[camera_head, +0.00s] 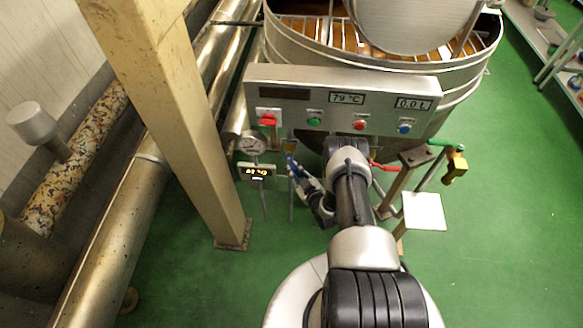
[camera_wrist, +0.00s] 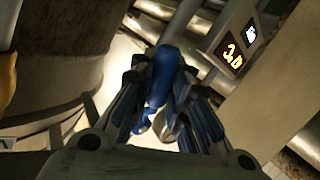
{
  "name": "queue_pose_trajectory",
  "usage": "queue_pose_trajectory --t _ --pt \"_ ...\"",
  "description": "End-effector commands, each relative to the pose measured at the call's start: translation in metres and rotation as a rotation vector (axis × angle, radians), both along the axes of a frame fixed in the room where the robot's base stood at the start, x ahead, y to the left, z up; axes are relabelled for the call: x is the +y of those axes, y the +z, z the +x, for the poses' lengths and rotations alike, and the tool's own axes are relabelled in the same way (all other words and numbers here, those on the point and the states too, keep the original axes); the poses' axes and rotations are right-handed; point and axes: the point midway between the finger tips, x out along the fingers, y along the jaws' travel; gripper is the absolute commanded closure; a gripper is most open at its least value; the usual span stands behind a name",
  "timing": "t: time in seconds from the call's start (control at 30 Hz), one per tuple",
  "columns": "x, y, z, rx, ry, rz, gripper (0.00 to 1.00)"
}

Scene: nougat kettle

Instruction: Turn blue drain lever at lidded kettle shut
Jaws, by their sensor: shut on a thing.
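The lidded kettle (camera_head: 384,72) stands at the top of the head view, its round lid (camera_head: 408,22) raised over a grid and brown contents. The blue drain lever (camera_wrist: 163,75) is between my fingers in the wrist view. My gripper (camera_wrist: 165,85) is shut on it, one dark finger on each side. In the head view my gripper (camera_head: 300,175) is low at the left under the control panel, with a bit of blue at its tips. The valve body behind the lever is mostly hidden by my fingers.
A gauge (camera_head: 252,143) and a small lit display (camera_head: 257,171) are left of my gripper. A beige post (camera_head: 180,120) stands further left. A red lever (camera_head: 386,167) and a green lever (camera_head: 446,143) are at the right.

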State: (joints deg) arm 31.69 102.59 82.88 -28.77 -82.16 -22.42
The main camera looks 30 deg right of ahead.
Motion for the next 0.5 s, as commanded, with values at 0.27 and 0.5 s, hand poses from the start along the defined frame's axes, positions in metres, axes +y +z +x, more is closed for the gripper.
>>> queue_pose_trajectory --t 0.27,0.5 --pt "-0.013 0.014 -0.011 0.153 -0.001 -0.215 1.00" --pt "-0.022 0.025 -0.018 0.281 0.001 -0.404 1.00"
